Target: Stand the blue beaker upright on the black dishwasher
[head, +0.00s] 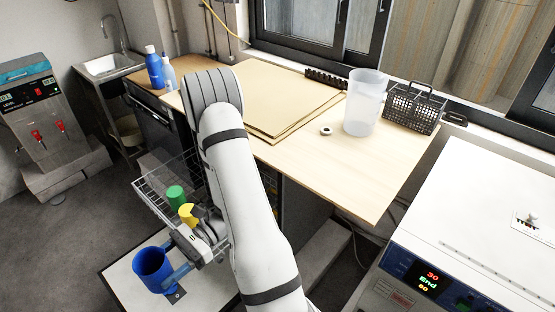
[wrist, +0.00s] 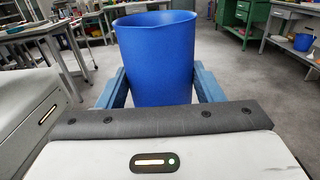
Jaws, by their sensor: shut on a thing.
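The blue beaker (head: 150,266) is upright between the blue fingers of my gripper (head: 172,272), at the lower left of the head view. In the wrist view the beaker (wrist: 157,60) fills the space between both fingers of my gripper (wrist: 161,90), its open mouth upward. The gripper is shut on it. A black-fronted appliance (head: 152,122), which looks like the dishwasher, stands under the left end of the wooden counter. Its top bears blue bottles, and my arm hides part of that area.
A wire rack (head: 150,200) with a green cup (head: 175,194) and a yellow cup (head: 187,213) lies beside my arm. A pale dark-edged panel (head: 125,283) is below the beaker. The counter (head: 380,190) carries boards, a clear pitcher (head: 364,105) and a black basket (head: 412,112).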

